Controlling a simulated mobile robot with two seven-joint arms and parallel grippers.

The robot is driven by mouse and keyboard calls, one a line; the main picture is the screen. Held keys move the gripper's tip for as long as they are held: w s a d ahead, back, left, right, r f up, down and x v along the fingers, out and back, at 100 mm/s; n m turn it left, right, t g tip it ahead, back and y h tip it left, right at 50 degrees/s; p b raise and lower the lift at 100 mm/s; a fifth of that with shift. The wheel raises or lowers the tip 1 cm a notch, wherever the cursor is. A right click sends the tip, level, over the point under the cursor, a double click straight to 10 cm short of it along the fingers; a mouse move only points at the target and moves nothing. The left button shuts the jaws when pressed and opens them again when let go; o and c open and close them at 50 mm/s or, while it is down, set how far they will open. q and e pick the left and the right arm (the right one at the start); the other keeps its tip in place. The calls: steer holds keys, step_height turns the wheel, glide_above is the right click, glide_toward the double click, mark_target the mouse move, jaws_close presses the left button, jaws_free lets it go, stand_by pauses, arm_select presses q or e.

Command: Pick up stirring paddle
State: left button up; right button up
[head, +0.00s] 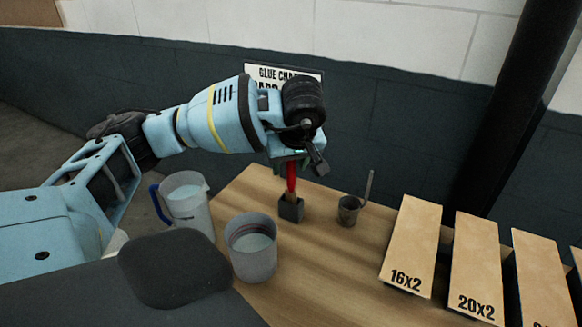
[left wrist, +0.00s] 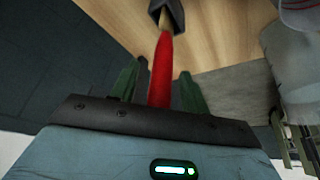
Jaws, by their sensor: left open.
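The stirring paddle (head: 291,177) has a red handle and a wooden lower part that stands upright in a small dark square holder (head: 291,210) on the wooden table. My left gripper (head: 293,160) is above the holder, at the top of the handle. In the left wrist view the red handle (left wrist: 161,70) runs between the two green fingers of the left gripper (left wrist: 157,86), which are open with gaps on both sides. The dark holder also shows at the top of that view (left wrist: 168,14).
A clear jug with a blue handle (head: 187,205) and a translucent beaker (head: 252,250) stand left of the holder. A small grey cup with a thin stick (head: 349,210) stands to its right. Labelled cardboard boxes (head: 411,245) line the right side. A sign and wall are behind.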

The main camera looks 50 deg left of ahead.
steer(key=shift+s+f, duration=0.1)
steer(key=shift+s, duration=0.1)
arm_select(q)
jaws_close()
arm_select(e)
steer(key=shift+s, duration=0.2)
arm_select(q)
steer(key=shift+r, duration=0.1)
